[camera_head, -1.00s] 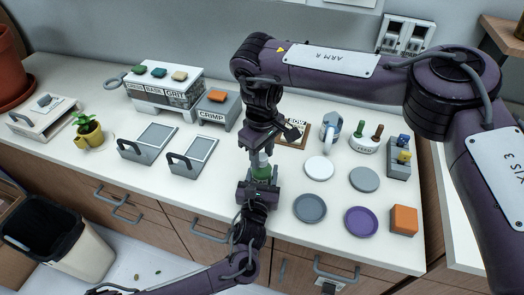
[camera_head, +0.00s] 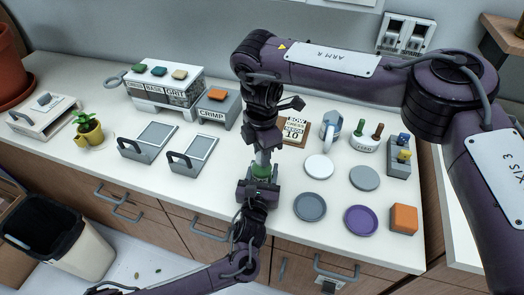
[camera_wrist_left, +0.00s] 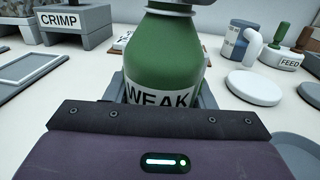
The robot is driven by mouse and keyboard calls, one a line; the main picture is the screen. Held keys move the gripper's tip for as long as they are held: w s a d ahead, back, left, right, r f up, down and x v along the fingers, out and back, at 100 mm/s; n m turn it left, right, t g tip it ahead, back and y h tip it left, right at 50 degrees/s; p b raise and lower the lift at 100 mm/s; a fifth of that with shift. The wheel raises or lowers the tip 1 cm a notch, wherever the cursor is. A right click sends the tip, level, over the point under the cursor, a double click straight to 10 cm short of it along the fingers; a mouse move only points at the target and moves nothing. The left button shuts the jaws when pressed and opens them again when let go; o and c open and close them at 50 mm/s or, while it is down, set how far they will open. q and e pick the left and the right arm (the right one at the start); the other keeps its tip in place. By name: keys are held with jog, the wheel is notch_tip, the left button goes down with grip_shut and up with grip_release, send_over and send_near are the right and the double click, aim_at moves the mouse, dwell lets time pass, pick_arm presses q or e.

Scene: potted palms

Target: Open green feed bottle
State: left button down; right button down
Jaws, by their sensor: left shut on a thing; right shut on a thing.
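The green feed bottle (camera_head: 262,172) stands upright near the counter's front edge in the head view. It fills the middle of the left wrist view (camera_wrist_left: 177,58), where its label reads WEAK. My left gripper (camera_head: 260,186) is shut on the bottle's body from the front. My right gripper (camera_head: 262,150) points down from above and is shut on the bottle's grey top. The top is mostly hidden by the fingers, and the left wrist view cuts it off. I cannot tell whether the cap is loose.
Behind the bottle lies a recipe card (camera_head: 293,130). To the right are a white disc (camera_head: 319,167), grey discs, a purple disc (camera_head: 361,220), an orange block (camera_head: 404,219), a blue-and-white jug (camera_head: 331,130) and the FEED holder (camera_head: 365,144). Grey trays (camera_head: 193,153) and the CRIMP block (camera_head: 213,112) stand left.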

jog(key=n, duration=1.5)
jog(key=shift+n, duration=0.4)
jog(key=n, duration=0.6)
jog(key=shift+r+n, duration=0.1)
jog(key=shift+n, duration=0.2)
jog(key=shift+r, duration=0.1)
jog(key=shift+r, duration=1)
jog(key=shift+r, duration=2)
pick_arm(q)
jog(key=c, duration=0.6)
grip_release()
